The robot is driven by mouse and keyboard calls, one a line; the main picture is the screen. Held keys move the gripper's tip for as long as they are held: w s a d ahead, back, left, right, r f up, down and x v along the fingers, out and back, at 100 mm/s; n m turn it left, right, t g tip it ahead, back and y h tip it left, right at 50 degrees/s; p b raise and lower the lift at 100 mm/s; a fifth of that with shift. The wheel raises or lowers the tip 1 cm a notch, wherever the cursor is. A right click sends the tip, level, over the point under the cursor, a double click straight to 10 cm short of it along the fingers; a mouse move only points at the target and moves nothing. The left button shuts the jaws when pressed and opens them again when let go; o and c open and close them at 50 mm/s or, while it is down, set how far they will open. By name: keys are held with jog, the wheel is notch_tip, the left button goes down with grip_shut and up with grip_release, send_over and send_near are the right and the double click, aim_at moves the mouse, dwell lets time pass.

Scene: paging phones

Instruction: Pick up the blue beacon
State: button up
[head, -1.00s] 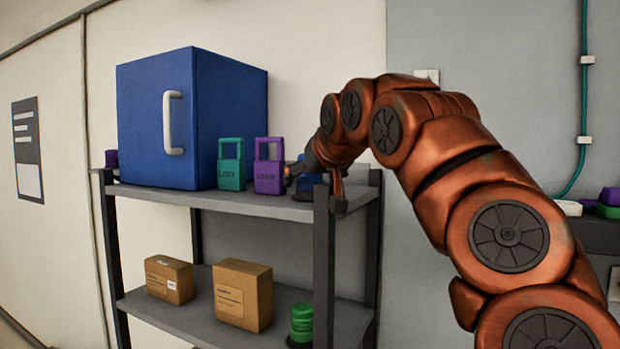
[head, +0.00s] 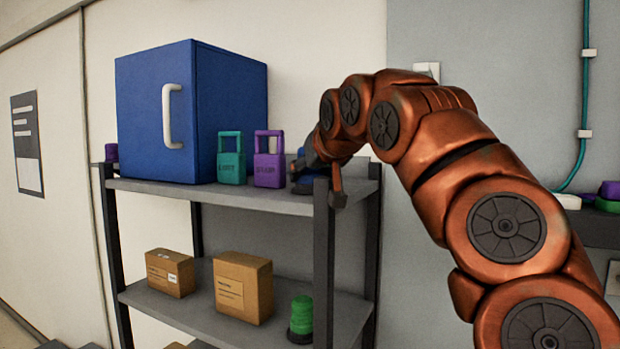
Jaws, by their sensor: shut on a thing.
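The blue beacon (head: 307,183) is at the right end of the top shelf, mostly hidden behind my gripper and the shelf post. Its dark base shows just left of the post. My gripper (head: 317,180) is at the beacon, with one finger in front of it, and is shut on it. The far finger is hidden. I cannot tell whether the beacon is touching the shelf.
A purple lock (head: 269,160) and a teal lock (head: 231,160) stand left of the beacon, beside a blue cabinet (head: 225,120). The shelf unit's front post (head: 322,250) is close below my gripper. Cardboard boxes (head: 243,287) and a green beacon (head: 301,316) are on the lower shelf.

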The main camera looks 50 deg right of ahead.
jog(key=c, duration=0.3)
jog(key=shift+a+r+b, duration=0.1)
jog(key=shift+r+b, duration=0.05)
jog(key=shift+b, duration=0.25)
jog(key=shift+r, duration=0.25)
jog(key=shift+a+r+b, duration=0.1)
jog(key=shift+r+b, duration=0.2)
jog(key=shift+r, duration=1.8)
jog(key=shift+r+p, duration=0.45)
jog(key=shift+r, duration=0.55)
jog(key=s+a+b, duration=0.3)
jog(key=a, duration=0.6)
jog(key=s+a+b, duration=0.3)
jog(key=a, duration=0.7)
jog(key=shift+w+a+f, duration=0.15)
jog(key=shift+w, duration=1.1)
jog(key=shift+w+a+f, duration=0.15)
jog(key=shift+w+f, duration=0.05)
jog(key=shift+w, duration=1)
jog(key=shift+w+a+f, duration=0.15)
jog(key=shift+w, duration=1.1)
